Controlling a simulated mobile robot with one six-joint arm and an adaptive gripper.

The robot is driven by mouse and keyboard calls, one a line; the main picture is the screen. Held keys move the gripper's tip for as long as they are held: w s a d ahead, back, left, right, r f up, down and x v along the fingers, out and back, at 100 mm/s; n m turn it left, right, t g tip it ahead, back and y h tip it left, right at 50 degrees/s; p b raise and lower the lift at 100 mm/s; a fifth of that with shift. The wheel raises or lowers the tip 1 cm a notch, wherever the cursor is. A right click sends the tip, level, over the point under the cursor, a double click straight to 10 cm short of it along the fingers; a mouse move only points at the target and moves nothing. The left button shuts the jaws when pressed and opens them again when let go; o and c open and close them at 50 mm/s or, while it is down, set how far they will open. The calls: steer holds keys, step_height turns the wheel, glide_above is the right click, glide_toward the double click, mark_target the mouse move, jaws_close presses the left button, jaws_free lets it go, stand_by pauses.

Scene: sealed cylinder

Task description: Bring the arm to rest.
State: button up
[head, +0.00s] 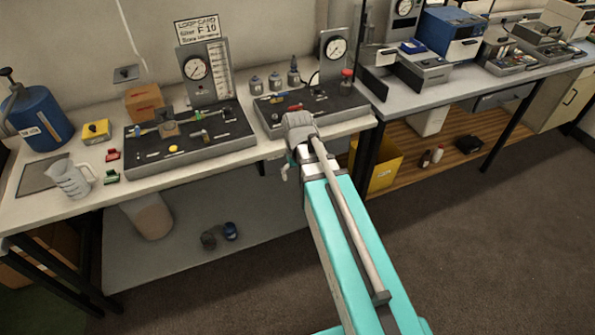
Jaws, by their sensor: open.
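My arm runs up from the bottom of the head view, with a turquoise link and a long grey rod, to a grey wrist joint in front of the bench edge. My gripper (286,172) shows only as a small part below and left of that joint, open. Most of it is hidden behind the arm, and I see nothing held in it. The wrist overlaps the front of the right gauge board (335,108) in the picture; I cannot tell the gap between them.
The left bench (50,206) carries a gauge board (190,150), a blue tank (40,118), a clear jug (72,180) and a yellow box (97,131). A second bench (440,98) with instruments stands at right. A yellow bin (383,172) is below. Floor at right is clear.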

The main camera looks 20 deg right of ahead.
steer(key=s, duration=0.6)
steer(key=shift+a+m, duration=0.4)
steer(key=shift+a, duration=0.05)
